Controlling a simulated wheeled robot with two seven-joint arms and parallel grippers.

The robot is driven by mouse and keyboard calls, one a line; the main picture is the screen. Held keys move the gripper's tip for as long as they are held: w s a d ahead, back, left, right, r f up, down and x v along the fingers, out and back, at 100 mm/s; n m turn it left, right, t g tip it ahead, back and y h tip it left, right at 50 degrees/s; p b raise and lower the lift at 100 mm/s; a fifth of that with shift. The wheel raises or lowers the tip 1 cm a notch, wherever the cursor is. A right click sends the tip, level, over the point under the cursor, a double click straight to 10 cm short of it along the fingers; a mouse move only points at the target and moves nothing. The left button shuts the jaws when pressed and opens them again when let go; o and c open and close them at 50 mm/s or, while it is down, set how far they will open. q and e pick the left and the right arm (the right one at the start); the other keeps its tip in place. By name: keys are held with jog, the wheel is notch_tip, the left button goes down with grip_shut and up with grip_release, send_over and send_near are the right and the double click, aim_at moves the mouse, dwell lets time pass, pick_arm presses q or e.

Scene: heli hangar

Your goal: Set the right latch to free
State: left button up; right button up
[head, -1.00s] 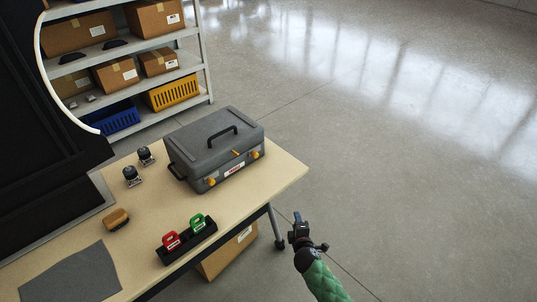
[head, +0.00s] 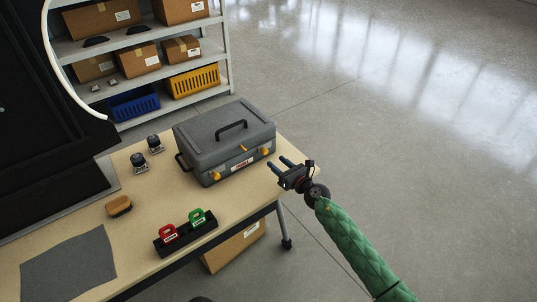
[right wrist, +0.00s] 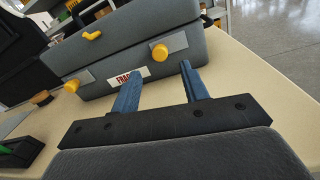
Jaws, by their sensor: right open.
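A grey case (head: 225,138) stands shut on the workbench, its dark handle on the lid. Its front carries a right yellow latch knob (head: 265,151), a left yellow knob (head: 215,176) and a small yellow piece (head: 242,148) between them. My right gripper (head: 276,163) is open and empty, just in front of the right latch and apart from it. In the right wrist view, the right latch (right wrist: 160,51) sits on a grey plate just beyond the two blue fingers (right wrist: 160,72), between their tips. My left gripper is not in view.
The workbench (head: 165,200) also holds a black holder (head: 187,238) with red and green tags, a tan-topped block (head: 119,206), two small dark-topped items (head: 138,162) and a grey mat (head: 68,267). Shelves (head: 222,60) with boxes stand behind. The floor at right is clear.

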aim_at(266, 153)
jog(key=x, duration=0.5)
jog(key=shift+w+a, duration=0.4)
jog(key=shift+w, duration=0.1)
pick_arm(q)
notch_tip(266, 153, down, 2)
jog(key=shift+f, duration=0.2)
pick_arm(e)
jog(key=shift+w+a, duration=0.1)
jog(key=shift+w, duration=0.05)
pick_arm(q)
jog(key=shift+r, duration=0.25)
pick_arm(e)
grip_shut()
